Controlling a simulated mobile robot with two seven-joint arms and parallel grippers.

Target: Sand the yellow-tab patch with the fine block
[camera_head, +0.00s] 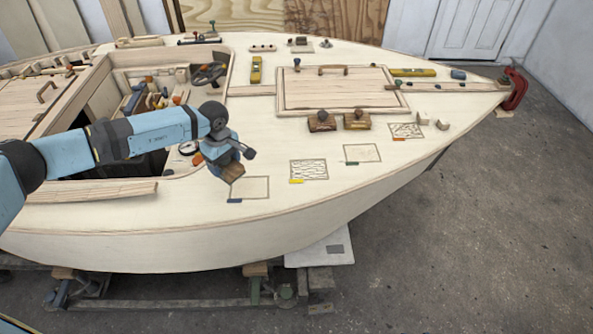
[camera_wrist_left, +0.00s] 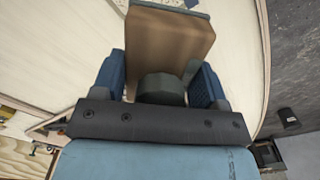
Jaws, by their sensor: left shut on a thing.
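The yellow-tab patch (camera_head: 309,169) is an outlined square on the pale deck, covered in dark wavy lines, with a yellow tab at its front left. My left gripper (camera_head: 229,163) is shut on a brown sanding block (camera_head: 231,171), left of this patch, by the back left corner of the blue-tab patch (camera_head: 252,187). In the left wrist view the block's tan body (camera_wrist_left: 170,42) and grey knob (camera_wrist_left: 160,88) sit between the blue fingers. I cannot tell the block's grit, or whether it touches the deck. My right gripper is out of view.
Two more knobbed blocks (camera_head: 321,122) (camera_head: 356,121) stand before the hatch (camera_head: 335,90). The green-tab patch (camera_head: 362,153) looks clear; the orange-tab patch (camera_head: 406,131) has dark marks. The open cockpit lies behind my arm. Deck between the patches is free; its edge curves close in front.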

